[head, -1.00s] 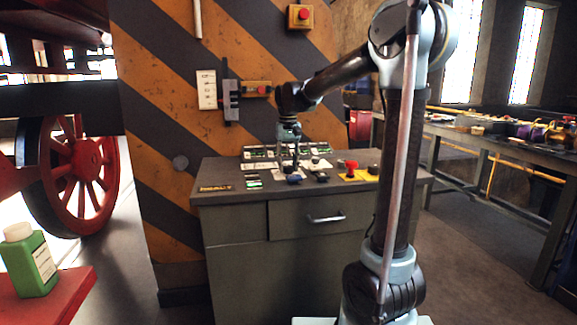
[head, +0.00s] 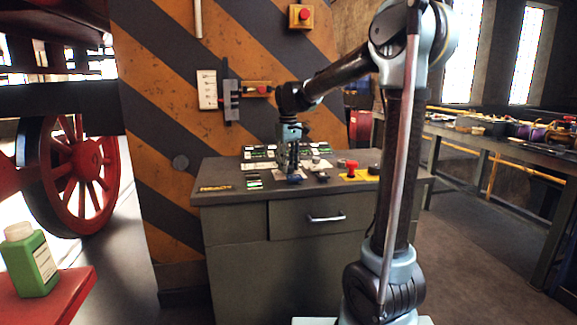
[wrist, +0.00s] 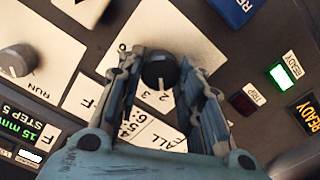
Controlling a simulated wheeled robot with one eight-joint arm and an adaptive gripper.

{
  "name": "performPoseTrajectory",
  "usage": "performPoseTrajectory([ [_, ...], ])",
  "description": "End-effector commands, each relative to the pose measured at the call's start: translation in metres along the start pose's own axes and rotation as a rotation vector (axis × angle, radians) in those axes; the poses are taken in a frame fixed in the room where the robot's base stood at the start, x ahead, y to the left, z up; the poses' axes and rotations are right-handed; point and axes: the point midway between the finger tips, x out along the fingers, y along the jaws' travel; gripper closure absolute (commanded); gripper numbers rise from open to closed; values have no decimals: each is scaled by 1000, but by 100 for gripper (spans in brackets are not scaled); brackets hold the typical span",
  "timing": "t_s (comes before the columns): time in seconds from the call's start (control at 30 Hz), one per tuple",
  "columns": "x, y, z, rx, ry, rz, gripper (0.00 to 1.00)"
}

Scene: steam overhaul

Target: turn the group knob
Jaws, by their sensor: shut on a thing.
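The group knob (wrist: 160,72) is a dark round knob in the wrist view. It stands on a pale plate (wrist: 186,38) marked with numbers and "ALL". My gripper (wrist: 158,60) points down at it, with one finger on each side, shut on the knob. The fingers hide part of the scale. In the head view my gripper (head: 292,172) is at the top of the grey console (head: 235,175), left of its middle. The knob is too hidden there to make out clearly.
Another knob (wrist: 15,60) marked "RUN" is at the left in the wrist view. A lit green lamp (wrist: 283,75) and a dark red lamp (wrist: 241,102) lie right. In the head view a red button (head: 351,166) on yellow stands right of my gripper. A striped wall (head: 165,110) rises behind.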

Motion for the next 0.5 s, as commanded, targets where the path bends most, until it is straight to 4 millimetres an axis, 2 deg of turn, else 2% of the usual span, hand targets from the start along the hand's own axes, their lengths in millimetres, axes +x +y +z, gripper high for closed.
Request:
performPoseTrajectory([
  [0.3, 0, 2, 1, 2, -1, 3, 90],
  [0.33, 0, 2, 1, 2, -1, 3, 62],
  [0.4, 0, 2, 1, 2, -1, 3, 46],
  [0.5, 0, 1, 0, 2, -1, 2, 46],
])
